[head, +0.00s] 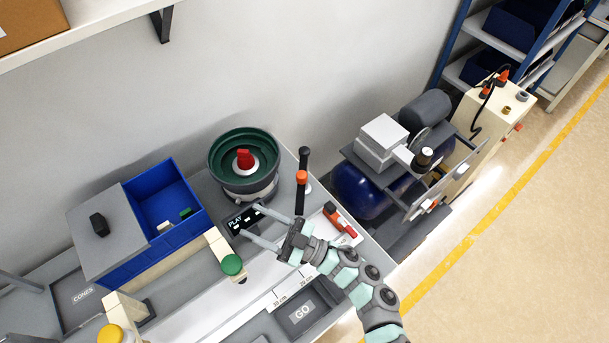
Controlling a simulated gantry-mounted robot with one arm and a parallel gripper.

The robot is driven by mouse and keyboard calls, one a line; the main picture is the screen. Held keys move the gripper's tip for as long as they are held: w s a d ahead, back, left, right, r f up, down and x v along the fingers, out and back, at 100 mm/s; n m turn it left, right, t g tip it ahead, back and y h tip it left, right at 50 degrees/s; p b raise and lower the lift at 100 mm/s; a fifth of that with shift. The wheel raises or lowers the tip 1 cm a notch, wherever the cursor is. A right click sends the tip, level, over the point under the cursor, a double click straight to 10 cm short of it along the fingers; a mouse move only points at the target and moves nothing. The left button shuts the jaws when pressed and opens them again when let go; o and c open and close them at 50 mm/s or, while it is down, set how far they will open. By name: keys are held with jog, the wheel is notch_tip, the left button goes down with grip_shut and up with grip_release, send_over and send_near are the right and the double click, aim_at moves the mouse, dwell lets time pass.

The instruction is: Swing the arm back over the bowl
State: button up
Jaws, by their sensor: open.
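The bowl feeder (216,171) stands at the back of the bench, with a dark green inner track and a red piece (244,159) on a white disc at its centre. My gripper (253,221) is in front of the bowl, on its near side and a little to the right. I see nothing between the fingers. The arm reaches in from the lower right.
A black post with an orange band (301,178) rises right of the bowl, close to my gripper. A blue bin (128,264) with a few small parts stands left. A cream arm with a green disc (232,265) lies in front. A red-and-black tool (338,217) lies right.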

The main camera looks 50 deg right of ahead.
aim_at(306, 180)
jog(key=s+d+f+m+h, duration=0.1)
jog(key=d, duration=0.3)
jog(key=s+d+f+m+h, duration=0.1)
jog(key=d, duration=0.2)
jog(key=d+f+m+g+h, duration=0.1)
jog(key=d+h, duration=0.1)
jog(key=d, duration=0.2)
jog(key=shift+s+d, duration=0.35)
jog(key=shift+s, duration=0.05)
jog(key=s+d+f+m+g+h, duration=0.1)
jog(key=s+d+f+m+h, duration=0.2)
jog(key=d, duration=0.5)
jog(key=w, duration=0.3)
jog(key=w+r+p, duration=0.1)
jog(key=w, duration=0.5)
jog(key=shift+w+a+r, duration=0.2)
jog(key=shift+w+a, duration=0.15)
jog(key=shift+a, duration=0.05)
grip_shut()
